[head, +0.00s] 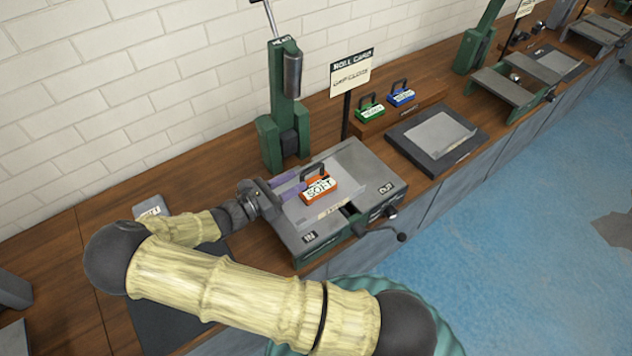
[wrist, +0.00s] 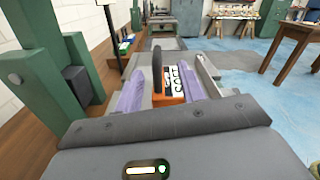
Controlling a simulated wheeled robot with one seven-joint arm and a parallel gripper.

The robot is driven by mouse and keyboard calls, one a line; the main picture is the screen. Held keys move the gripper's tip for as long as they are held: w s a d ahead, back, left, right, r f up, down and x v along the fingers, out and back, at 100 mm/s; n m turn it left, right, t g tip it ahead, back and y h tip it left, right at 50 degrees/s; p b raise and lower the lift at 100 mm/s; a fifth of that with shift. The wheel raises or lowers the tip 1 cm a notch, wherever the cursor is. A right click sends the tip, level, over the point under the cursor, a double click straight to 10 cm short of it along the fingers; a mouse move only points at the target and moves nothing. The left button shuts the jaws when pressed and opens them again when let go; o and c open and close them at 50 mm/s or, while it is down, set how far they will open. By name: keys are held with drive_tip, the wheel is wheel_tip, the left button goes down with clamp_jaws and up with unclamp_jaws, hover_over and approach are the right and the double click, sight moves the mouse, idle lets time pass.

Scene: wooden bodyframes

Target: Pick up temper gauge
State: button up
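The likely temper gauge is an orange block (head: 321,187) with a dark handle and a white label that seems to read SOFT. It sits on the grey top of a green-sided machine (head: 357,160) marked IN and OUT. It also shows in the wrist view (wrist: 169,98), upright between my purple fingers. My gripper (head: 302,181) is open, its fingers spread with one on each side of the block's near part. In the wrist view, gaps show between block and fingers. The block's lower part is partly hidden by my gripper's body.
Similar green (head: 369,112) and blue (head: 402,96) handled blocks stand on a wooden stand behind. A tall green press (head: 284,110) rises left of the machine. A sign (head: 351,73) stands on a post. A dark tray (head: 437,137) lies to the right. A crank (head: 390,233) sticks out in front.

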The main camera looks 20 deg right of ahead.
sight(322, 164)
drive_tip(key=shift+x, duration=0.95)
drive_tip(key=shift+d, duration=0.1)
drive_tip(key=shift+w+d+r+p, duration=0.15)
drive_tip(key=shift+d+r+p, duration=0.1)
drive_tip(key=shift+p, duration=0.15)
drive_tip(key=p+x, duration=0.1)
drive_tip(key=x, duration=0.2)
drive_tip(key=shift+w+d+r+p, duration=0.1)
drive_tip(key=shift+w+d+p, duration=0.15)
drive_tip(key=shift+p, duration=0.1)
drive_tip(key=shift+w+d, duration=0.15)
drive_tip(key=shift+d, duration=0.25)
drive_tip(key=shift+c, duration=0.3)
clamp_jaws()
